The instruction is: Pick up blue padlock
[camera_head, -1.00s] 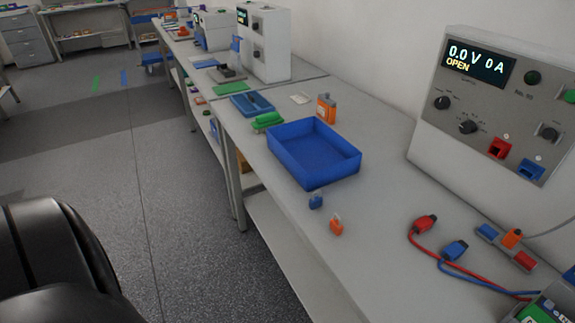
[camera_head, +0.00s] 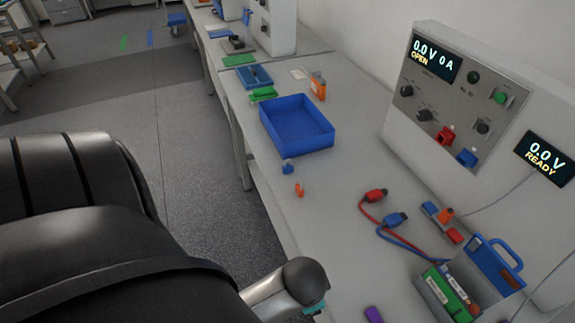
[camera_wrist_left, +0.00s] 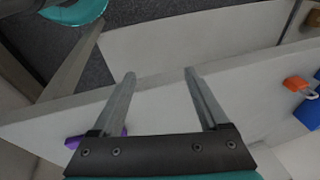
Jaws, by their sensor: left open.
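The small blue padlock (camera_head: 287,167) stands on the bench just in front of the blue tray in the head view. My left arm comes in from the left, and its wrist is at the bench's near edge, closer to me than the padlock. The fingers are hidden in the head view. In the left wrist view my left gripper (camera_wrist_left: 160,78) is open, with nothing between its fingers. A blue piece (camera_wrist_left: 309,112) is cut off at that view's right edge; I cannot tell whether it is the padlock. My right gripper is not in view.
A small orange padlock (camera_head: 299,190) is close to the blue one. The blue tray (camera_head: 328,146) lies behind them. Red and blue cable plugs (camera_head: 375,195), a battery carrier (camera_head: 490,258) and a purple item (camera_head: 373,314) are to the right. The tester (camera_head: 452,92) stands behind.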

